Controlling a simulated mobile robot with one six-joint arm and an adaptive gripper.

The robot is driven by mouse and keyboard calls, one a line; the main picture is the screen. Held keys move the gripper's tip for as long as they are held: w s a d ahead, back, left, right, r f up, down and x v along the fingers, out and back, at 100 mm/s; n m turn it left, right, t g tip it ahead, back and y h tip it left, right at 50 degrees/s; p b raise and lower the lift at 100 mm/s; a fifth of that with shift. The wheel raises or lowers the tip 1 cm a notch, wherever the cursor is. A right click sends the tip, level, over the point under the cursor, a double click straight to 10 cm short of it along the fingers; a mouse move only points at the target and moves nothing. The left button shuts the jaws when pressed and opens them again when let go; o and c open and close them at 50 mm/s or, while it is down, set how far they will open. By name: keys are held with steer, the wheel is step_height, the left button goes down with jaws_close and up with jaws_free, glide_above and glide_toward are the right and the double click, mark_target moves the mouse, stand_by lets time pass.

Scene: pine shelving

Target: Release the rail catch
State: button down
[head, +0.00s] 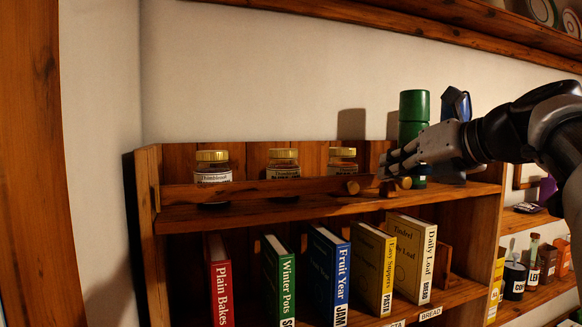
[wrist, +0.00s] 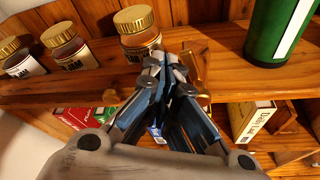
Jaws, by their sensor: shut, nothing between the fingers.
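A wooden rail (head: 255,191) runs across the front of the upper shelf, before several gold-lidded jars (head: 283,162). At its right end is the catch area, with a round wooden peg (head: 352,187) and another peg (head: 405,183) to its right. My gripper (head: 386,168) is at this right end, its fingers shut and empty, close to the pegs. In the wrist view the shut fingertips (wrist: 166,66) are beside a small wooden piece (wrist: 192,72), partly hidden by them. I cannot tell whether they touch it, nor how the catch sits.
A green cylinder (head: 414,106) and a blue object (head: 455,104) stand on the upper shelf behind my gripper. Several books (head: 330,270) stand on the shelf below. Another shelf unit with small containers (head: 515,280) is at right. Space in front of the rail's left part is clear.

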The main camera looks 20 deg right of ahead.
steer(key=shift+a+r, duration=0.1)
steer(key=shift+r, duration=0.05)
steer(key=shift+r, duration=0.65)
steer(key=v, duration=1.2)
